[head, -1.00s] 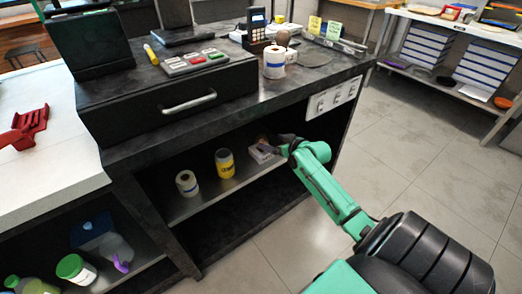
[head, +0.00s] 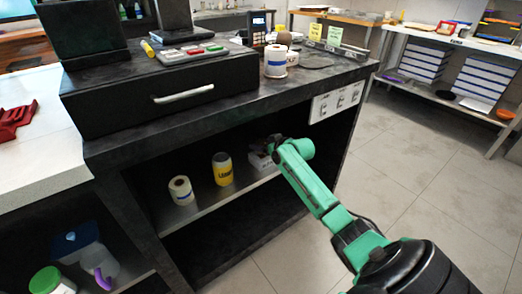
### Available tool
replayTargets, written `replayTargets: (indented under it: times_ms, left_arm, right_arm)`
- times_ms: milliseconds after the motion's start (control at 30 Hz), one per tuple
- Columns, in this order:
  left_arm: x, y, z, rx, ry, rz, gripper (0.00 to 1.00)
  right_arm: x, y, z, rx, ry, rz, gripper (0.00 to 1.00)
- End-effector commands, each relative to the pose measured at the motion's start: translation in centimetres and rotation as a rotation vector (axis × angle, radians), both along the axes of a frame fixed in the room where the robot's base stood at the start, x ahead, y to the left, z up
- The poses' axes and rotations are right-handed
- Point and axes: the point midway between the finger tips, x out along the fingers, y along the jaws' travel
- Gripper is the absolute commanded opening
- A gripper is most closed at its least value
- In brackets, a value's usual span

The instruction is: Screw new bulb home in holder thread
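My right arm reaches from the lower right into the open shelf under the counter. Its dark gripper (head: 271,146) is at the right end of the shelf, at a small pale box (head: 260,160). The fingers are small and dark against the shadow, so I cannot tell whether they are open or shut, or whether they touch the box. I cannot make out a bulb or a threaded holder; either may be hidden by the gripper or in the shadow. My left gripper is not in view.
A yellow can (head: 223,169) and a paper roll (head: 181,190) stand on the shelf (head: 215,205), left of the gripper. The dark countertop (head: 240,107) overhangs it. A white switch panel (head: 336,101) is on the counter's end. Open floor lies to the right.

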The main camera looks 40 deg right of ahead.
Motion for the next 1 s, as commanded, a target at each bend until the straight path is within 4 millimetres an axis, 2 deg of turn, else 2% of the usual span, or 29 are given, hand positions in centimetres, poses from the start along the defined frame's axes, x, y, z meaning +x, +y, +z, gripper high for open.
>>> replayTargets:
  times_ms: [167, 1000]
  left_arm:
    - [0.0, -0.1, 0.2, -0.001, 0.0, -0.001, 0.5]
    - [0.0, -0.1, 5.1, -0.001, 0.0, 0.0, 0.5]
  right_arm:
    - [0.0, 0.0, 0.2, 0.0, 0.0, 0.0, 0.33]
    - [0.0, 0.0, 5.1, 0.001, 0.0, 0.0, 0.33]
